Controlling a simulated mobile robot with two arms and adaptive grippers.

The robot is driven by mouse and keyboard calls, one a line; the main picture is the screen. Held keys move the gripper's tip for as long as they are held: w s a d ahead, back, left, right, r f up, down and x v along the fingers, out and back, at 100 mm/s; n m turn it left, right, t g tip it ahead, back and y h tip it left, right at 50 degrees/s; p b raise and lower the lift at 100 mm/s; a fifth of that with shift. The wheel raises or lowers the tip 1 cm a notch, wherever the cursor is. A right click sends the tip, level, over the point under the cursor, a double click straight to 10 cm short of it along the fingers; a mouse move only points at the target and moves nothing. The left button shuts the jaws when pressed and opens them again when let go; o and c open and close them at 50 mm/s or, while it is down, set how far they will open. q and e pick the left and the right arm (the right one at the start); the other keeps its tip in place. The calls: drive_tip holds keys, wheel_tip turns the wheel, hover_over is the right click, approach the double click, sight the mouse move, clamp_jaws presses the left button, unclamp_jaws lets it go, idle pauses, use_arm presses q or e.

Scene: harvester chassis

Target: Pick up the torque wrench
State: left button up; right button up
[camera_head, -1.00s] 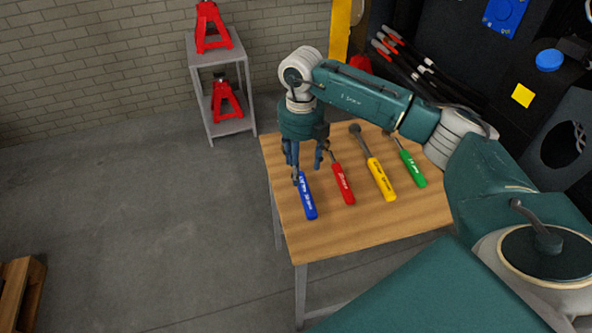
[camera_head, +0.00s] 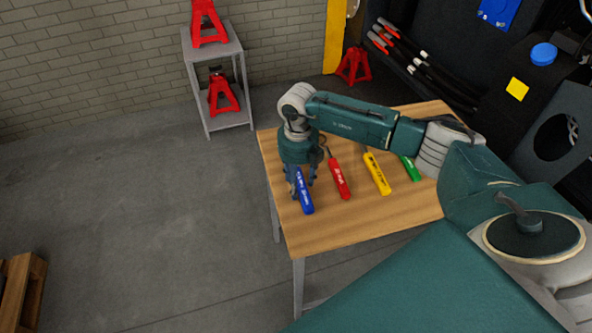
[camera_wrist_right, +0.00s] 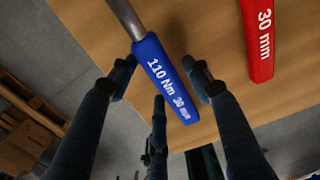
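The torque wrench with a blue handle (camera_head: 304,195) lies on the wooden table near its left edge. In the right wrist view its handle (camera_wrist_right: 168,85) reads "110 Nm 30 mm", and a metal shaft runs off the top of the picture. My right gripper (camera_head: 302,183) is low over this handle. In the wrist view the right gripper (camera_wrist_right: 163,75) is open, with fingertips on either side of the handle and another finger below it. Gaps show beside the handle; I cannot tell whether any finger touches it. My left gripper is not in view.
On the table (camera_head: 345,225), a red-handled tool (camera_head: 339,180), a yellow-handled one (camera_head: 377,175) and a green-handled one (camera_head: 411,169) lie to the right. The red handle (camera_wrist_right: 258,40) is closest. A grey shelf (camera_head: 232,122) with red jack stands is behind. The table's front is bare.

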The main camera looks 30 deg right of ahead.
clamp_jaws()
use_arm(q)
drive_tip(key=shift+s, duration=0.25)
use_arm(e)
drive_tip(key=shift+w+r, duration=0.1)
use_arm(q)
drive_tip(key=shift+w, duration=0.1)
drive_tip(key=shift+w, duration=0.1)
use_arm(e)
drive_tip(key=shift+r, duration=0.1)
drive_tip(key=shift+r, duration=0.2)
use_arm(q)
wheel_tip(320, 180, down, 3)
drive_tip(key=b, duration=0.3)
use_arm(e)
wheel_tip(320, 180, up, 19)
drive_tip(key=shift+r, duration=0.2)
